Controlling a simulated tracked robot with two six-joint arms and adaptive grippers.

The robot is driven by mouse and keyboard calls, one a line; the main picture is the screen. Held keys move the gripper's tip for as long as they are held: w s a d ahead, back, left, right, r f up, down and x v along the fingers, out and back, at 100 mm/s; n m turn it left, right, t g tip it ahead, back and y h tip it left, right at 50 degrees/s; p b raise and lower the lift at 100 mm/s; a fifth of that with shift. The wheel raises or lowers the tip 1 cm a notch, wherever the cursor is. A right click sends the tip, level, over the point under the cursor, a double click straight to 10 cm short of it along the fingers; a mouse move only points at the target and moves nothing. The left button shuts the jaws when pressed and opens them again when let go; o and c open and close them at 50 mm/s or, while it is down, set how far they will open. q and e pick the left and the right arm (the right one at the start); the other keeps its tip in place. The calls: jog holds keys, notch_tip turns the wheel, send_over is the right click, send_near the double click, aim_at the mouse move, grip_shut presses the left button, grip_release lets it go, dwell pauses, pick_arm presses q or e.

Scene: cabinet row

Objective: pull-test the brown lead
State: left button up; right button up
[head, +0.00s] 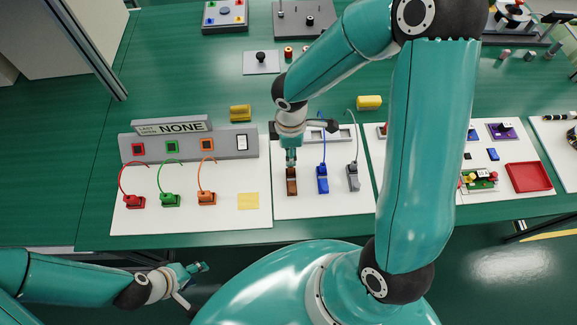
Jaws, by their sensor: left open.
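The brown lead's plug (292,185) stands on the white middle board (310,207), leftmost in a row with a blue plug (322,180) and a grey plug (353,178). My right gripper (291,161) points down directly over the brown plug, its fingertips at the plug's top. The fingers look narrow from here, and I cannot tell whether they grip it. The brown lead's wire is hidden behind the gripper and wrist. My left gripper (197,268) is open and empty, low in front of the bench edge, well away from the plugs.
On the left board, red (134,201), green (170,199) and orange (207,197) plugs stand with wires to a grey panel reading "NONE" (181,127). A yellow note (248,201) lies beside them. A red tray (528,177) is at right. My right arm covers part of the right board.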

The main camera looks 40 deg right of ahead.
aim_at(291, 171)
notch_tip(291, 171, down, 8)
jog(key=b, duration=0.6)
jog(key=shift+s+r, duration=0.1)
jog(key=shift+r, duration=0.1)
grip_shut()
jog(key=shift+r, duration=0.25)
dwell(3.8)
jog(key=shift+f+b, duration=0.25)
jog(key=shift+b, duration=0.35)
dwell(0.7)
jog(key=shift+o, duration=0.7)
grip_release()
